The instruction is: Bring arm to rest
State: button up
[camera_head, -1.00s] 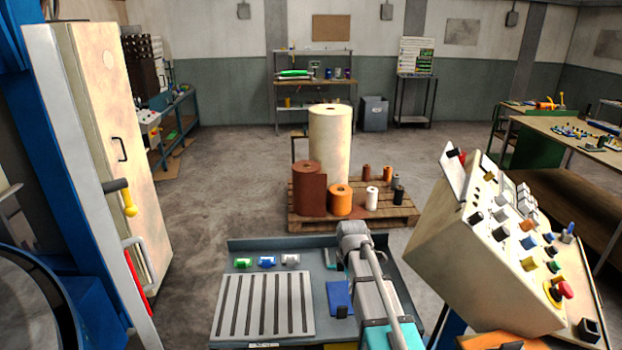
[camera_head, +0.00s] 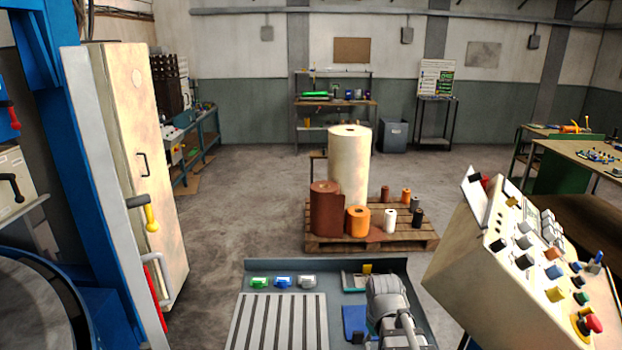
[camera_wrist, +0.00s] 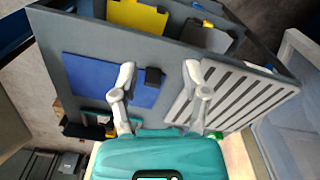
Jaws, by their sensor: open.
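My gripper (camera_wrist: 158,70) is open and empty in the wrist view, its two grey fingers spread ahead of the teal body. It faces the grey tray bench, with a blue pad (camera_wrist: 85,75), a small black block (camera_wrist: 154,77) and a slotted plate (camera_wrist: 235,98) beyond the fingers. In the head view my grey arm end covers the right part of the bench, and the fingers cannot be made out there. The slotted plate (camera_head: 277,322) and the blue pad (camera_head: 354,319) lie to its left.
Green, blue and silver small items (camera_head: 283,281) lie along the back of the tray bench (camera_head: 325,265). A control console (camera_head: 510,275) stands close on the right, a tall cabinet (camera_head: 150,170) on the left. A pallet (camera_head: 390,244) with several rolls stands behind. Floor around it is clear.

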jog(key=s+m, duration=0.3)
jog(key=m, duration=0.1)
jog(key=shift+s, duration=0.3)
dwell(1.1)
